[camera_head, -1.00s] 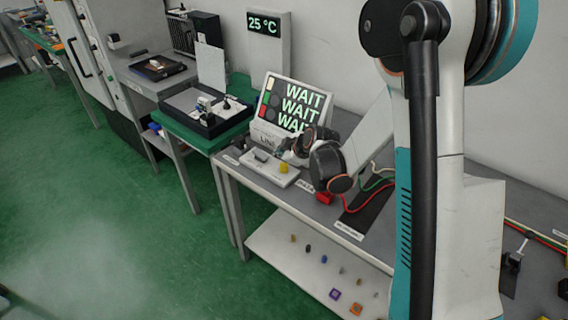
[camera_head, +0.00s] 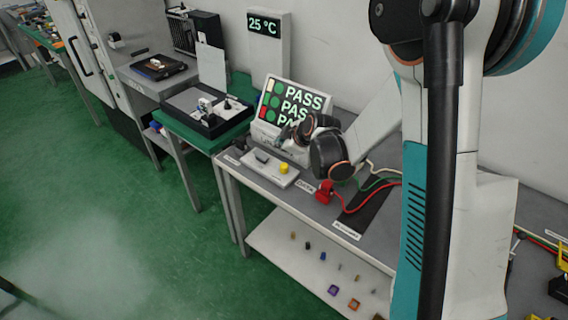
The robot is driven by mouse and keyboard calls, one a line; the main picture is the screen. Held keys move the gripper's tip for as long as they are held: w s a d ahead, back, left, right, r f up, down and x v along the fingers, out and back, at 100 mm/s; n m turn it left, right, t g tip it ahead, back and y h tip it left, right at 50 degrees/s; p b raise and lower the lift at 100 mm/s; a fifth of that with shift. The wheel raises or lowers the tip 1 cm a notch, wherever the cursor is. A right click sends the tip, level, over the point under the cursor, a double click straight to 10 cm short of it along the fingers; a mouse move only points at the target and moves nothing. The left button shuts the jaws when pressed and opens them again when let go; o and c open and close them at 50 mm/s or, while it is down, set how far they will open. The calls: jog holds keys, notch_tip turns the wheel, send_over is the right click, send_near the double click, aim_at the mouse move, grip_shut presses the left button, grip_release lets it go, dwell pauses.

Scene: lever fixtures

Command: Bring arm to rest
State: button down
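My arm (camera_head: 440,180) fills the right side of the head view and reaches left and down over the grey bench. My gripper (camera_head: 283,134), small and dark, is at the arm's far end, in front of the display screen (camera_head: 292,103) and above the pale fixture plate (camera_head: 262,169). Its fingers are too small and partly covered by the wrist to tell whether they are open or shut. The screen shows PASS in several rows. The plate bears a dark lever-like part and a yellow knob (camera_head: 284,168).
A red part (camera_head: 324,192) with red and green cables lies right of the plate, close under the wrist. A black tray (camera_head: 212,116) stands on the green table to the left. The lower shelf (camera_head: 275,235) holds several small parts. Green floor at left is clear.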

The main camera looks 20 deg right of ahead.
dwell(0.6)
jog(key=s+r+m+g+h, duration=0.1)
jog(key=s+r+m, duration=0.5)
jog(key=s+r, duration=0.9)
jog(key=s+m+h, duration=0.1)
jog(key=s+m, duration=0.5)
jog(key=s, duration=1.2)
jog(key=shift+s+d+m+g+h, duration=0.15)
jog(key=shift+d+m+g+h, duration=0.15)
jog(key=shift+d+g+h, duration=0.1)
dwell(3.7)
